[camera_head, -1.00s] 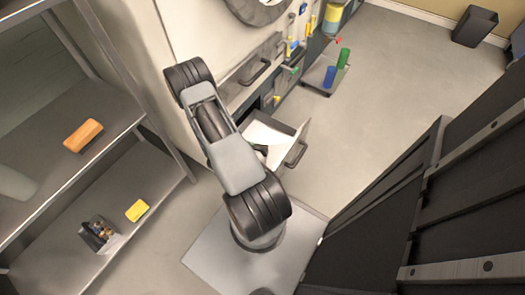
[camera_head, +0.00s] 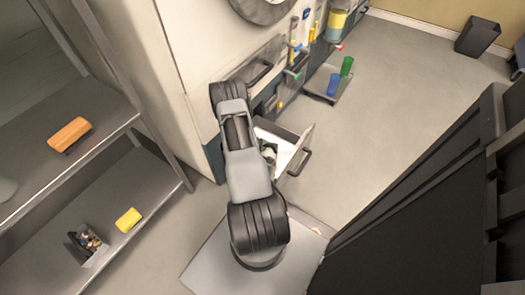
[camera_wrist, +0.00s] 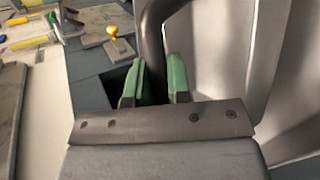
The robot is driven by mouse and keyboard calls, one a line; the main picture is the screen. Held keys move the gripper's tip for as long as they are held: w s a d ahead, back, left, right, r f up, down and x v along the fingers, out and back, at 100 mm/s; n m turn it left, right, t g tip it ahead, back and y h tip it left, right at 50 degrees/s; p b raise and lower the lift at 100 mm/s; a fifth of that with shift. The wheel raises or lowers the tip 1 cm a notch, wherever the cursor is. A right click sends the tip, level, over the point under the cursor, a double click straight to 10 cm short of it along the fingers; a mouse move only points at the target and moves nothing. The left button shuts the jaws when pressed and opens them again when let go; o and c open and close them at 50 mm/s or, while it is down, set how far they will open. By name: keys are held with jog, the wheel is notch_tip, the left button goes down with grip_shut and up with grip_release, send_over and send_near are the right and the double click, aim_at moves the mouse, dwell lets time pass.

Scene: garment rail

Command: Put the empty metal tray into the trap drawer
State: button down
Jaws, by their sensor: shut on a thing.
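The trap drawer (camera_head: 302,146) stands pulled out from the low front of the white machine, with its handle on the outer face. My gripper (camera_head: 268,150) is over the drawer's opening, its green tips low at the inner side. The exact grip is partly hidden behind the fingers. My arm covers part of the drawer, and whether the tray rests on its floor cannot be told.
A metal shelf (camera_head: 95,165) on the left holds an orange block (camera_head: 70,134), a yellow block (camera_head: 128,220) and a small box (camera_head: 85,243). Blue and green cups (camera_head: 334,84) stand on a platform beyond the drawer. Open floor (camera_head: 400,110) lies to the right.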

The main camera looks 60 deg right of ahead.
jog(key=shift+d+f, duration=0.2)
jog(key=shift+f, duration=0.1)
jog(key=shift+w+d+f+b, duration=0.15)
jog(key=shift+f+b, duration=0.45)
jog(key=shift+f, duration=0.3)
jog(key=shift+s+d+f+b, duration=0.1)
jog(key=shift+f+b, duration=0.5)
jog(key=shift+f, duration=0.25)
jog(key=shift+f, duration=0.15)
jog(key=c, duration=1.1)
grip_release()
jog(key=shift+o, duration=0.2)
